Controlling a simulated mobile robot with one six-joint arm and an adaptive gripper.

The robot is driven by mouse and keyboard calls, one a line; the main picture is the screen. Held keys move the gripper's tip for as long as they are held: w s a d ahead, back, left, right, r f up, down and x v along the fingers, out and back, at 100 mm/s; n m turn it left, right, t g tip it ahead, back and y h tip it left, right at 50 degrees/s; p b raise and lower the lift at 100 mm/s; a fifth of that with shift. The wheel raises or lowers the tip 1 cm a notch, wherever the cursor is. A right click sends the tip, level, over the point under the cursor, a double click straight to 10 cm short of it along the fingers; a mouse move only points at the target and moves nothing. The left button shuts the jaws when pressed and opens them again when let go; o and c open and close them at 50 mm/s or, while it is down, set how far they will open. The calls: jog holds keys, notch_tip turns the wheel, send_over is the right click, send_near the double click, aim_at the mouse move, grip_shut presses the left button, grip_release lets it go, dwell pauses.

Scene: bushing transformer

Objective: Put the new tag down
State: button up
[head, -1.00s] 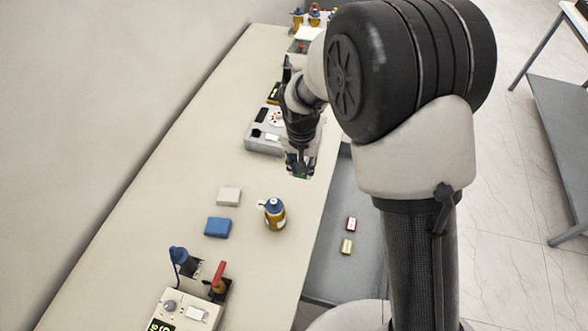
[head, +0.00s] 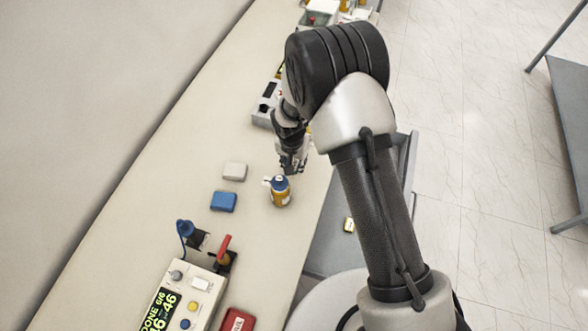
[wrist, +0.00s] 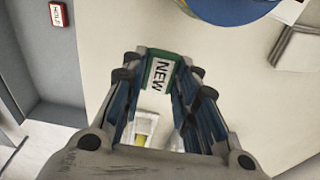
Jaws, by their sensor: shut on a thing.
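My gripper (head: 291,168) is above the bench just behind the blue-capped yellow bottle (head: 280,192) in the head view. In the wrist view my gripper (wrist: 164,78) is shut on the new tag (wrist: 161,74), a small white plate with a green border reading "NEW". The tag sits between the fingertips, above the pale bench top (wrist: 90,40). In the head view the tag is too small to make out clearly.
A white block (head: 235,171) and blue block (head: 223,201) lie left of the bottle. A control box (head: 180,300) and red tag (head: 238,320) are at the front. Bench left of the blocks is clear.

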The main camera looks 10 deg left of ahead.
jog(key=shift+f, duration=2.15)
jog(key=shift+f+b, duration=0.25)
jog(key=shift+b, duration=0.1)
jog(key=o, duration=0.8)
jog(key=shift+r, duration=0.1)
